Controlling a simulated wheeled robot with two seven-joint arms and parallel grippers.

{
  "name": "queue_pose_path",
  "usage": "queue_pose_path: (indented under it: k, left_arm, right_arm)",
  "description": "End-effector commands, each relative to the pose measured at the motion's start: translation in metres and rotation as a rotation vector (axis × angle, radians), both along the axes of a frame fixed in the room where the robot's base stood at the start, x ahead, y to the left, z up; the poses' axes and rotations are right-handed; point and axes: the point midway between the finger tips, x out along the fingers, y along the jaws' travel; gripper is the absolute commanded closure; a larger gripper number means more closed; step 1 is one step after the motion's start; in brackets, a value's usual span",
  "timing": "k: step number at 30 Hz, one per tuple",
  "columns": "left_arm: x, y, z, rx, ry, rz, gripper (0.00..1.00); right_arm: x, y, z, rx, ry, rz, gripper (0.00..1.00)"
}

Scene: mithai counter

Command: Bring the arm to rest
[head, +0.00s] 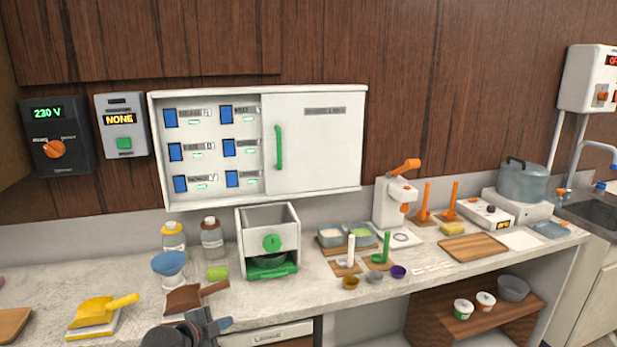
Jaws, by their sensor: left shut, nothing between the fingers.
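My left gripper (216,324) is low in the head view, in front of the counter's front edge. Its fingers are shut with nothing between them. It is just below a brown scoop-like tool (188,299) on the counter, and I cannot tell the gap between them. My right gripper is not in view.
The counter (330,298) holds a yellow scoop (98,311), a blue funnel (170,264), a white press with a green drawer (270,240), small cups, a wooden board (473,247) and a pot (522,181). A wall cabinet (318,150) hangs behind. A wooden shelf (450,316) stands below right.

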Motion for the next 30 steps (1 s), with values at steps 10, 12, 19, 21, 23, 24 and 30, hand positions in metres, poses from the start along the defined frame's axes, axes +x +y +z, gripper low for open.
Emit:
queue_pose_path:
  k: [10,12,19,21,23,24,30]
  left_arm:
    - [-0.125,-0.031,-0.088,-0.146,0.375,0.251,1.0]
    - [-0.152,-0.033,-0.1,-0.173,0.446,0.318,1.0]
    - [-0.24,-0.031,-0.132,-0.257,0.664,0.583,1.0]
    - [-0.265,-0.028,-0.137,-0.28,0.719,0.667,1.0]
    - [-0.282,-0.026,-0.14,-0.295,0.756,0.731,1.0]
    - [-0.293,-0.024,-0.142,-0.302,0.777,0.767,1.0]
    - [-0.332,-0.018,-0.147,-0.332,0.853,0.913,1.0]
  right_arm:
    - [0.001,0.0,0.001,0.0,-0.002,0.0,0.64]
    - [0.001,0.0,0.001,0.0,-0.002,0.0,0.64]
    - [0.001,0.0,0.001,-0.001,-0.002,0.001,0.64]
    - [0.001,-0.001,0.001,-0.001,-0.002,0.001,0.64]
    - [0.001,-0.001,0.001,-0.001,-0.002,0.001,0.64]
    - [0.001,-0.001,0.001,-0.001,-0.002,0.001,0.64]
    - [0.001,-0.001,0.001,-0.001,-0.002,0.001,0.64]
